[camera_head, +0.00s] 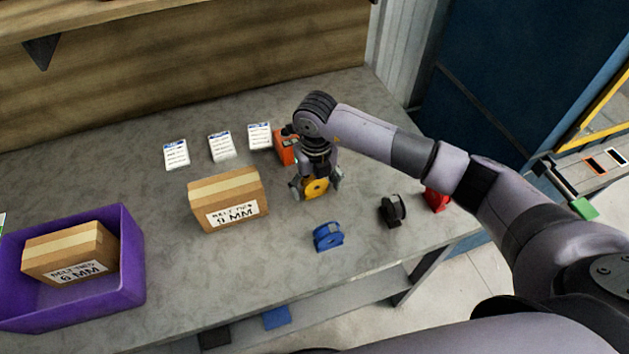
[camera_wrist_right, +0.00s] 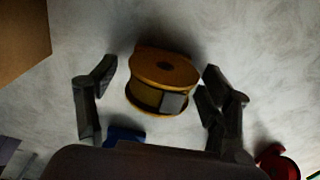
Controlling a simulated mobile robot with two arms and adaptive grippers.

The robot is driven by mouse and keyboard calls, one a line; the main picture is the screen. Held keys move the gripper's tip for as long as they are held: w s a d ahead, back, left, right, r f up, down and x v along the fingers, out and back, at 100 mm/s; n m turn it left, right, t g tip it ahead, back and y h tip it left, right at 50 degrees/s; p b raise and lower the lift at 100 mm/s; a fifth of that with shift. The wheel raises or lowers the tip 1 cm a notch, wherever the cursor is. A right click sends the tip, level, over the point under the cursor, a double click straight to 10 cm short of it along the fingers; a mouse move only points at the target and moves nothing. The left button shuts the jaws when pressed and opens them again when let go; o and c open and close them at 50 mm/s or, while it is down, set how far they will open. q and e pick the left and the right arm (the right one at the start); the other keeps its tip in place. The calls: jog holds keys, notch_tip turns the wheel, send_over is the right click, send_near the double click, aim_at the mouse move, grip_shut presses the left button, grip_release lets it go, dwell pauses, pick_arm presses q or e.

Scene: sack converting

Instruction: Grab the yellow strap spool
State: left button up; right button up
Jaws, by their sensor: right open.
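The yellow strap spool (camera_head: 316,188) stands on the grey table, under my right gripper (camera_head: 317,187). In the right wrist view the spool (camera_wrist_right: 162,80) sits between the two open fingers of my right gripper (camera_wrist_right: 160,88). A gap shows on the left side, and the right finger is close to the spool's edge; I cannot tell whether it touches. A pale patch shows on the spool's wound side. My left gripper is not in view.
A blue spool (camera_head: 328,236) is in front, a black spool (camera_head: 393,209) and a red one (camera_head: 436,198) to the right. A cardboard box (camera_head: 228,199) stands left. An orange item (camera_head: 285,147) is behind. A purple bin (camera_head: 137,262) holds another box.

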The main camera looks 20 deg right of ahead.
jog(key=shift+f, duration=0.1)
jog(key=shift+c, duration=0.2)
jog(key=c, duration=1.2)
